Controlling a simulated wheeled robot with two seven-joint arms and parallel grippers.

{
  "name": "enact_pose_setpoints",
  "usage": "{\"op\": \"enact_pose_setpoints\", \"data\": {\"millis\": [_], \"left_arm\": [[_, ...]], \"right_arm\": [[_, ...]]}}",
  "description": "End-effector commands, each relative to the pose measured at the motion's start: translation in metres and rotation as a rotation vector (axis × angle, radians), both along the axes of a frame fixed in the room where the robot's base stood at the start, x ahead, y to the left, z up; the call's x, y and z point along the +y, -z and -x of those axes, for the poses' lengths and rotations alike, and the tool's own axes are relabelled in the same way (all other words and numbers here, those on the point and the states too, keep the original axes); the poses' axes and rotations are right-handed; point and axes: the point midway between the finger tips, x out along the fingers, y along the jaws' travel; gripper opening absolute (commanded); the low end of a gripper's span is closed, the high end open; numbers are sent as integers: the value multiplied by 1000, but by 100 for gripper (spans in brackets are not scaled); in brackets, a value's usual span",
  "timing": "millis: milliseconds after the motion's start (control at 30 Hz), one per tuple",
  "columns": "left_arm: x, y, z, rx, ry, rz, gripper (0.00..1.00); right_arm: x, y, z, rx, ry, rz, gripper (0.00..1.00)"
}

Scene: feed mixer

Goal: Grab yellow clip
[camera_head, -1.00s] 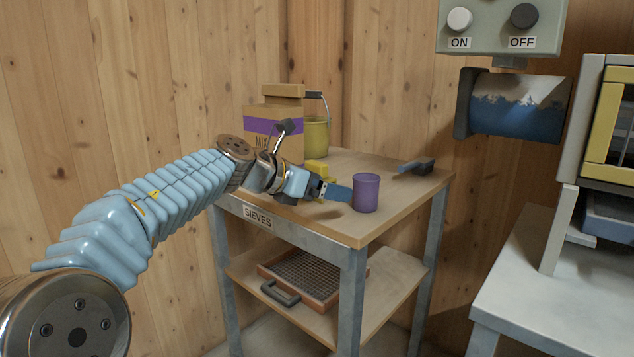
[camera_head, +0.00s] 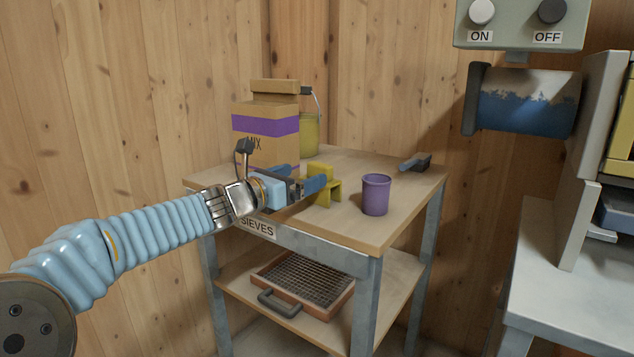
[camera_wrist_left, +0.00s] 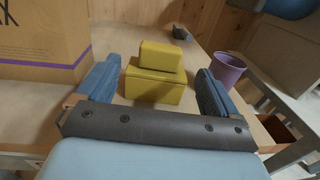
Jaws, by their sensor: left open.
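The yellow clip (camera_head: 322,186) stands on the wooden top of the sieve table, between the mix box and the purple cup. In the left wrist view the yellow clip (camera_wrist_left: 155,78) sits ahead between the two blue fingers, with a narrower block on top of a wider one. My left gripper (camera_head: 304,179) is open and close to the clip, at its left side in the head view. In the left wrist view the left gripper (camera_wrist_left: 150,90) has its fingers spread, with nothing held. Whether a finger touches the clip I cannot tell. My right gripper is not in view.
The mix box (camera_head: 266,133) stands behind the left gripper, with a yellow-green bucket (camera_head: 310,135) behind it. A purple cup (camera_head: 376,195) is right of the clip. A dark scoop-like item (camera_head: 416,162) lies at the table's right. A sieve (camera_head: 304,284) rests on the lower shelf.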

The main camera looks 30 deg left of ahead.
Motion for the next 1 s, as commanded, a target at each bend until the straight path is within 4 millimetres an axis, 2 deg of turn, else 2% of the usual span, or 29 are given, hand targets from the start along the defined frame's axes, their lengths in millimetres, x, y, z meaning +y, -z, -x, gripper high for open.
{"op": "enact_pose_setpoints", "data": {"millis": [67, 267, 500, 800, 1000], "left_arm": [[-2, 0, -12, 1, 2, 0, 94], [-6, -1, -29, 0, 2, 0, 94], [-11, -1, -65, 0, 1, -1, 94], [-12, -1, -70, -1, 0, 0, 94], [-12, -1, -70, -1, 0, 0, 63]], "right_arm": [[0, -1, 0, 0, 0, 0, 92], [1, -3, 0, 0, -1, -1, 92], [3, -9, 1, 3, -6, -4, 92], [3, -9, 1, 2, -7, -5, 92], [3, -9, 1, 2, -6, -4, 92]]}}
